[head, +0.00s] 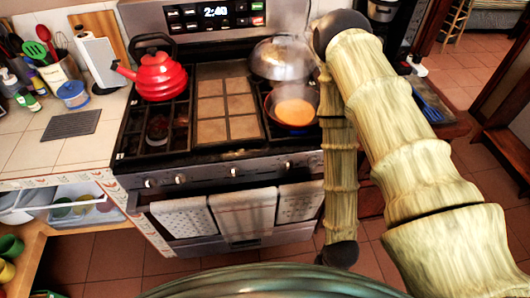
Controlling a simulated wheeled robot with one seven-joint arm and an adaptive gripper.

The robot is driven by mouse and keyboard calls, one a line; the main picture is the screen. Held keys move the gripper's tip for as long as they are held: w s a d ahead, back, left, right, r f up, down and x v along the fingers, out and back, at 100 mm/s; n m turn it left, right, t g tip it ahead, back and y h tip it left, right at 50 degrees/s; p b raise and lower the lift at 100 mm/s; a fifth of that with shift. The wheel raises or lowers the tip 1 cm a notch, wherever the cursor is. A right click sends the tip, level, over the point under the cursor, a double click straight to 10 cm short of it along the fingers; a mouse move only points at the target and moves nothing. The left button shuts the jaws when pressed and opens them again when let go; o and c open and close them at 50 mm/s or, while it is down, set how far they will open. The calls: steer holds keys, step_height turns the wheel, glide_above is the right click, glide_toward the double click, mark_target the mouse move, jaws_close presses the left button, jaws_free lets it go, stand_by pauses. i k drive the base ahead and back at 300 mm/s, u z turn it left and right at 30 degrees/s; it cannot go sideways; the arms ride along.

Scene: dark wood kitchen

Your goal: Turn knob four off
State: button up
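The stove (222,178) stands ahead with a row of knobs along its front edge. Two knobs show at the left, a near-left knob (150,183) and one beside it (180,179). Toward the right end are a knob (288,165) and another close to my forearm (312,162). No numbers are readable, so I cannot tell which is knob four or how any knob is set. My forearm hangs down in front of the stove's right end and may hide part of the panel. It ends in a dark joint; my gripper's fingers do not show.
A red kettle (160,77) stands on the left burners. A pan (294,111) with orange contents sits at the right, a clear domed lid (281,59) behind it. Towels (245,209) hang on the oven handle. Left is a tiled counter (35,151) above an open drawer.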

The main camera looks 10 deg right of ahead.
mark_target(313, 161)
steer(key=z, duration=0.25)
steer(key=k, duration=1.1)
steer(key=u, duration=0.2)
